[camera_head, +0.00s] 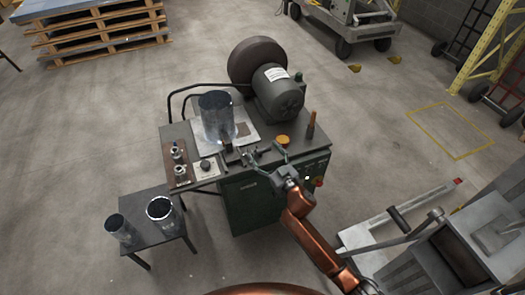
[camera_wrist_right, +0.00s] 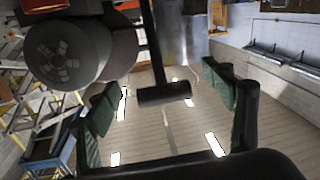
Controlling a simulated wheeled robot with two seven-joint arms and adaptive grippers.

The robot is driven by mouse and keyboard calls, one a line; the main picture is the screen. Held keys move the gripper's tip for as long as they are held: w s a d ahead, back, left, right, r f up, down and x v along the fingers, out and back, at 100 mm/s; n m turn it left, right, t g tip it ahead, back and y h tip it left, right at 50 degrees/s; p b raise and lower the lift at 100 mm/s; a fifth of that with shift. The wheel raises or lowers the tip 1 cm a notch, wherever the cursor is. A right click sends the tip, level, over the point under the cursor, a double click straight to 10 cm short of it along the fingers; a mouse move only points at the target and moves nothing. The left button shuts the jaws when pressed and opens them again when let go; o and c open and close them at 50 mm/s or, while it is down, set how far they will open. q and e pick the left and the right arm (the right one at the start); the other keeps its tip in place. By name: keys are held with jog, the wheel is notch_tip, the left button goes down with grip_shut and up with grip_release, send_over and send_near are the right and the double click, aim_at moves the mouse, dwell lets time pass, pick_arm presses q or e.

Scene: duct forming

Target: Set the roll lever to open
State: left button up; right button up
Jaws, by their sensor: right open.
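The forming machine (camera_head: 255,195) is a dark green cabinet with a metal top. My right gripper (camera_head: 262,153) is over its front edge, with its fingers spread. In the right wrist view, the open right gripper (camera_wrist_right: 165,100) has a green-padded finger on each side. A black lever with a T-shaped grip (camera_wrist_right: 164,94) shows in the gap between them, with no visible contact. A small dark upright handle (camera_head: 226,144) left of the gripper in the head view may be this lever. The lever's base is hidden. My left gripper is not in view.
A grey sheet-metal cylinder (camera_head: 216,116) stands on the machine top, beside a large motor (camera_head: 277,92). An orange knob (camera_head: 283,140) and a brown upright handle (camera_head: 311,124) are close to the right gripper. A low table (camera_head: 150,222) bears two metal cylinders.

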jog(key=shift+w+a, duration=0.3)
jog(key=shift+w, duration=0.35)
jog(key=shift+c, duration=0.6)
jog(key=shift+d, duration=0.1)
jog(key=c, duration=1.6)
